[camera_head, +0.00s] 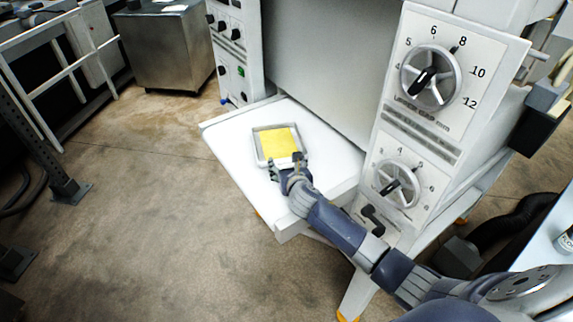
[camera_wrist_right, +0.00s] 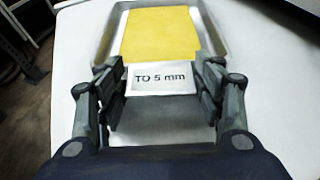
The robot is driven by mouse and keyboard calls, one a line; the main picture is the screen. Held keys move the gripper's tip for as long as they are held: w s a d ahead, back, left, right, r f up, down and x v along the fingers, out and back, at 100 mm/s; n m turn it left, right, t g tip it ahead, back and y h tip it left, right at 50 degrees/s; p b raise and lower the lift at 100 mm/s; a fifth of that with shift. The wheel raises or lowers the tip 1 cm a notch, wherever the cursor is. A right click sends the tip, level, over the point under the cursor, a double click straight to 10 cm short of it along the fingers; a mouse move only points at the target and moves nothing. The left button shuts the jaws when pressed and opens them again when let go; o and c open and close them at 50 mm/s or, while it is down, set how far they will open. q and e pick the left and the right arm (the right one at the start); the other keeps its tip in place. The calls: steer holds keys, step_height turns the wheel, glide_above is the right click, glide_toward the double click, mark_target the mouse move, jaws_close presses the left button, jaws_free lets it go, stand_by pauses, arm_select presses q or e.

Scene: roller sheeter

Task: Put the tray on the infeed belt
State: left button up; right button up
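The tray (camera_head: 258,147) is shallow and grey, with a flat yellow slab (camera_head: 277,143) in it. It lies on the white infeed belt (camera_head: 322,148). In the right wrist view the tray (camera_wrist_right: 113,47) is straight ahead, with the yellow slab (camera_wrist_right: 160,32) inside. A white label (camera_wrist_right: 160,80) reading "TO 5 mm" is at its near end. My right gripper (camera_head: 286,164) is at that near end. In the wrist view the right gripper's fingers (camera_wrist_right: 160,92) close on both sides of the labelled part. Contact below the label is hidden. My left gripper is out of view.
The sheeter's dial panel (camera_head: 425,110) stands right of the belt, and a knobbed side panel (camera_head: 231,60) stands at its far left. A metal cabinet (camera_head: 165,48) and white railing (camera_head: 62,65) are at upper left. The floor left of the belt is clear.

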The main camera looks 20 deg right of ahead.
steer(key=shift+o, duration=0.5)
steer(key=shift+s, duration=0.1)
steer(key=shift+s+r, duration=0.1)
steer(key=shift+s, duration=0.05)
steer(key=b+v, duration=0.1)
steer(key=v, duration=1)
steer(key=shift+s+a+r, duration=0.15)
steer(key=shift+s+r, duration=0.05)
steer(key=shift+s, duration=0.05)
steer(key=shift+f, duration=0.1)
